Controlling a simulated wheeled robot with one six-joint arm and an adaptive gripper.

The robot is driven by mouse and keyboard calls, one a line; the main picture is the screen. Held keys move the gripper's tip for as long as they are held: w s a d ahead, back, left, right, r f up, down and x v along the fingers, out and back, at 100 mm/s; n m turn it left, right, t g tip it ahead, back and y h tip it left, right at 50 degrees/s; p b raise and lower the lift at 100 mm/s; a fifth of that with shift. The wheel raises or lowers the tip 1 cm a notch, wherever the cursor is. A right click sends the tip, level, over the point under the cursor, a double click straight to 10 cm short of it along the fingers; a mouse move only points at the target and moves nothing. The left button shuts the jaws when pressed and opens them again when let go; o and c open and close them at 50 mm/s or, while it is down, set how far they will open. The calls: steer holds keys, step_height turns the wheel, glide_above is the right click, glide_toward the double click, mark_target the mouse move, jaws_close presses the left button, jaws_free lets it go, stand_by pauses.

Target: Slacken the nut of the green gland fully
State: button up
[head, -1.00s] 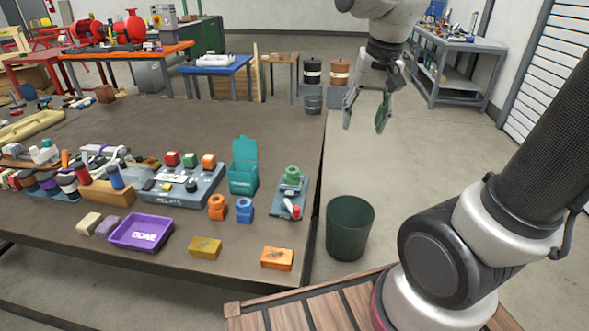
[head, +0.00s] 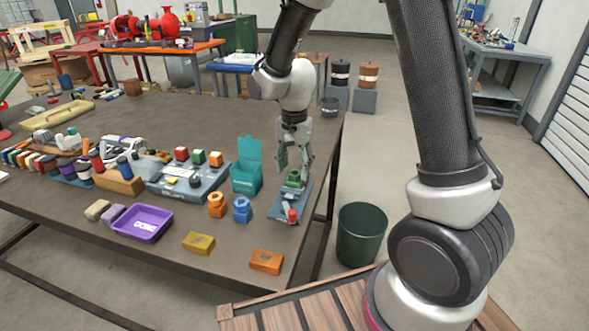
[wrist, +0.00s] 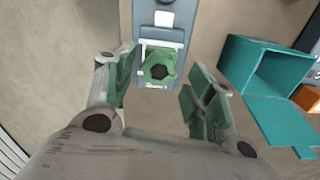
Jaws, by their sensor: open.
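The green gland (head: 294,178) stands on a small grey-blue base plate (head: 283,207) near the right edge of the table. In the wrist view, its green hexagonal nut (wrist: 157,66) shows from above, with a dark hole in the middle. My gripper (head: 294,165) is open and points down just above the gland. In the wrist view, my gripper (wrist: 160,85) has its green-padded fingers on either side of the nut, with visible gaps between pads and nut. Whether the fingertips are level with the nut I cannot tell.
An open teal box (head: 247,177) stands left of the gland plate, also seen in the wrist view (wrist: 262,75). A red-capped item (head: 292,216) sits on the plate's near end. Orange (head: 217,204) and blue (head: 242,209) fittings stand nearby. A green bin (head: 361,233) stands beyond the table edge.

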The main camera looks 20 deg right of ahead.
steer(key=shift+f, duration=0.7)
steer(key=c, duration=1)
steer(key=shift+c, duration=0.2)
